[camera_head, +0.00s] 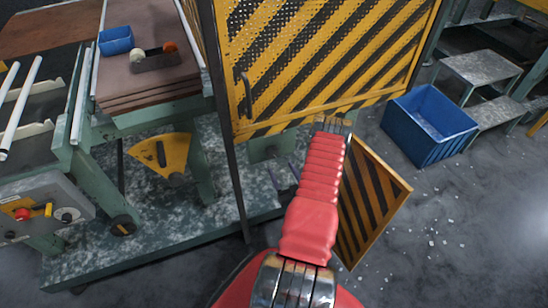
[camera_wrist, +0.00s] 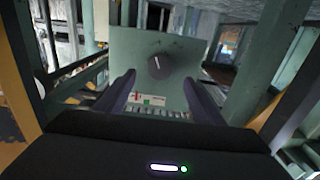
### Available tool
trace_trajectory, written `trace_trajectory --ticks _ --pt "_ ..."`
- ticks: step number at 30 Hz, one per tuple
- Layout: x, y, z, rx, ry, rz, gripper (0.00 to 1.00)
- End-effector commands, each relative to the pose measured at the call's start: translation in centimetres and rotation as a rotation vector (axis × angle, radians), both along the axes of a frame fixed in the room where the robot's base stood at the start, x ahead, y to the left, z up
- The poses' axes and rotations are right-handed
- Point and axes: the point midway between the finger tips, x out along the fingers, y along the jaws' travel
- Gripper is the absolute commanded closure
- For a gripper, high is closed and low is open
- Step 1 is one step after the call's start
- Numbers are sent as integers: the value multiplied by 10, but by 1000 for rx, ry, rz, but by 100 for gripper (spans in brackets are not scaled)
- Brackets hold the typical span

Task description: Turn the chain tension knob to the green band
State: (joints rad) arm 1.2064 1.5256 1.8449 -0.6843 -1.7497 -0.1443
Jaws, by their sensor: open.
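In the wrist view, a dark round knob (camera_wrist: 159,66) sits on a grey-green plate (camera_wrist: 188,48). It has a short pale pointer line that points roughly up, leaning a little left. Below the knob is a small label (camera_wrist: 148,99) with red, white and green parts; its markings are too small to read. My gripper (camera_wrist: 159,80) is open, with one dark finger on each side below the knob. Nothing is between the fingers, and they look apart from the knob.
A yellow-and-black striped mesh guard (camera_head: 300,65) stands beside my arm. A striped panel (camera_head: 370,205) stands close to the arm's right. A blue crate (camera_head: 430,125) is on the floor at right, near a metal step (camera_head: 480,68). Green frame bars flank the plate in the wrist view.

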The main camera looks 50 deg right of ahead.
Motion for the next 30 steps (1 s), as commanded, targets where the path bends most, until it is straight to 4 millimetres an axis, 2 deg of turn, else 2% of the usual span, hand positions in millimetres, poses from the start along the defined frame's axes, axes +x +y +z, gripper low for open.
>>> trace_trajectory --ticks 6,15,21,29,30 --pt "31 -17 1 -3 -1 2 38" --pt "66 -39 0 -3 -1 1 38" --pt "75 -45 0 1 -1 -1 38" --pt "76 -45 0 1 -1 -1 38" --pt "76 -45 0 1 -1 -1 41"
